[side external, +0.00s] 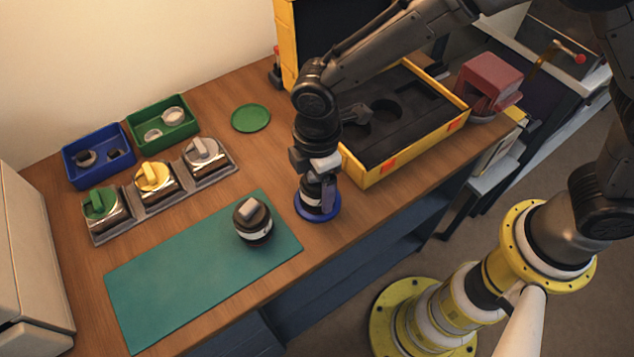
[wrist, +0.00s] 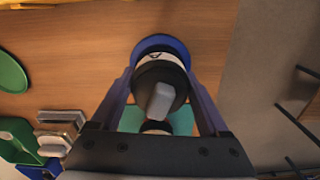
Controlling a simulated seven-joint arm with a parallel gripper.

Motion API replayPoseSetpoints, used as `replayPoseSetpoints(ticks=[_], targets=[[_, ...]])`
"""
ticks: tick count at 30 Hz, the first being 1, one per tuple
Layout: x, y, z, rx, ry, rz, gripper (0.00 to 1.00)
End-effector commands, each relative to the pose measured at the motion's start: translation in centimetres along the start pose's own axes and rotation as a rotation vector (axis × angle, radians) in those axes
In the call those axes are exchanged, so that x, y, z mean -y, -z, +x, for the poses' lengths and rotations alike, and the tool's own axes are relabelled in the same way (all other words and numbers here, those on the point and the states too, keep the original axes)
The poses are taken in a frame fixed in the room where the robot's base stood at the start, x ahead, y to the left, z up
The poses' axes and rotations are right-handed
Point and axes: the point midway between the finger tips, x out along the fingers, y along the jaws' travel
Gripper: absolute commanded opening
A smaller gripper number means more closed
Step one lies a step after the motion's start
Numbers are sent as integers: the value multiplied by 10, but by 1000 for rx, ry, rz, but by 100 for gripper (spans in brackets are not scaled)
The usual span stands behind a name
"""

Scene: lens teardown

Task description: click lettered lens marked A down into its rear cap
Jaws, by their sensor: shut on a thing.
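My gripper (side external: 318,184) points straight down near the table's front edge. Its fingers are shut on a dark lens (wrist: 157,74) with a white band and a grey block on top. The band carries a dark mark that I cannot read as a letter. A round blue piece (side external: 318,209), perhaps the rear cap, lies on the wood directly below the lens; its rim also shows in the wrist view (wrist: 160,41). I cannot tell whether the lens is seated in it. A second black lens (side external: 254,232) with a white band and grey block stands upright on the green mat (side external: 170,290).
A yellow case (side external: 372,178) with black foam stands close right of my gripper. A green disc (side external: 250,118) lies behind. A metal rack (side external: 165,195) with coloured knobs, a blue bin (side external: 70,172) and a green bin (side external: 188,132) stand left. The mat's left part is clear.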

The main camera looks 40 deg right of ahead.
Motion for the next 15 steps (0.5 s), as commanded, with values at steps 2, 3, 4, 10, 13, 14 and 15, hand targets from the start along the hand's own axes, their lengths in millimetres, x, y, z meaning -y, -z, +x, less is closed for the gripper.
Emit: replayPoseSetpoints(ticks=[2, 3, 4, 10, 13, 14, 15], targets=[[0, 0, 1, 0, 0, 0, 23], [0, 0, 1, 0, 0, 0, 23], [0, 0, 0, 0, 0, 0, 23], [0, 0, -10, -2, -1, 0, 23], [-1, 1, -15, -2, -2, 0, 23], [-1, 1, -17, -2, -2, 0, 23], [0, 1, -19, -2, -2, 0, 23]])
